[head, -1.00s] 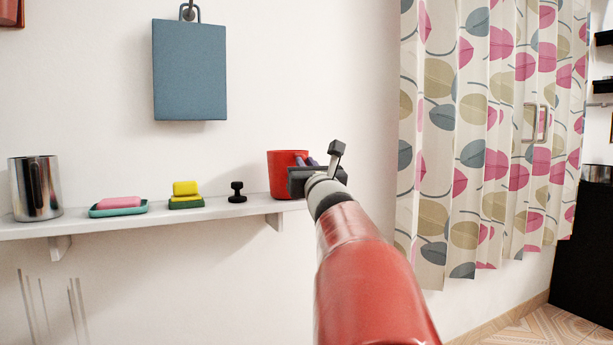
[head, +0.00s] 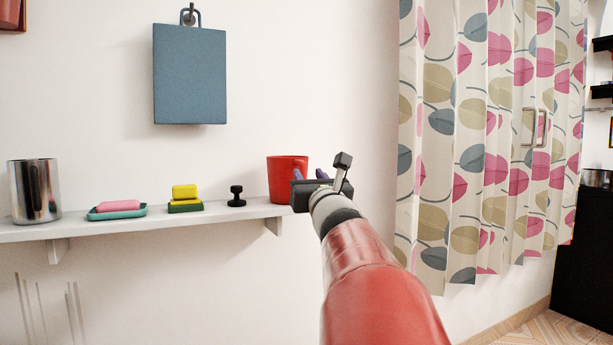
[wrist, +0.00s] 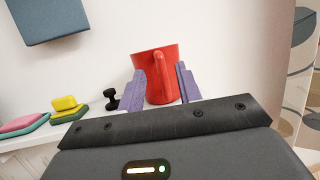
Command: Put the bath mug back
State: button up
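The red bath mug (head: 284,180) stands upright at the right end of the white wall shelf (head: 160,222). In the wrist view the mug (wrist: 170,55) has its handle facing my gripper (wrist: 161,72). The two purple fingers are spread apart, one on each side of the handle, with visible gaps to it. In the head view my gripper (head: 310,175) is at the mug's right side and hides part of it. The mug's base is partly hidden in the wrist view.
A blue board (head: 190,75) hangs above. A patterned curtain (head: 480,150) hangs at right.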

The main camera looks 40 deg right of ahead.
jog(key=b+v, duration=0.1)
jog(key=v, duration=0.8)
jog(key=a+f+n+g+y, duration=0.3)
jog(key=a+f+n+y, duration=0.45)
jog(key=a+n, duration=0.45)
jog(key=a+f+n+g+y, duration=0.2)
jog(key=a+f+n+y, duration=0.5)
jog(key=a+n, duration=0.45)
jog(key=s+a+f+n+g+h, duration=0.1)
jog(key=s+a+f+n+g, duration=0.25)
jog(key=f+n, duration=0.2)
jog(key=s+a+f+n+g+h, duration=0.1)
jog(key=s+a+f+n+g, duration=0.25)
jog(key=f, duration=0.35)
jog(key=s+d+f+n+g+h, duration=0.2)
jog(key=s+d+f+n+h, duration=0.1)
jog(key=s+f+n, duration=0.3)
jog(key=shift+s+d+f+n+h, duration=0.3)
jog(key=shift+s+f+n+h, duration=0.1)
jog(key=shift+f+n, duration=0.65)
jog(key=shift+r, duration=0.15)
notch_tip(320, 180, up, 8)
jog(key=p, duration=0.7)
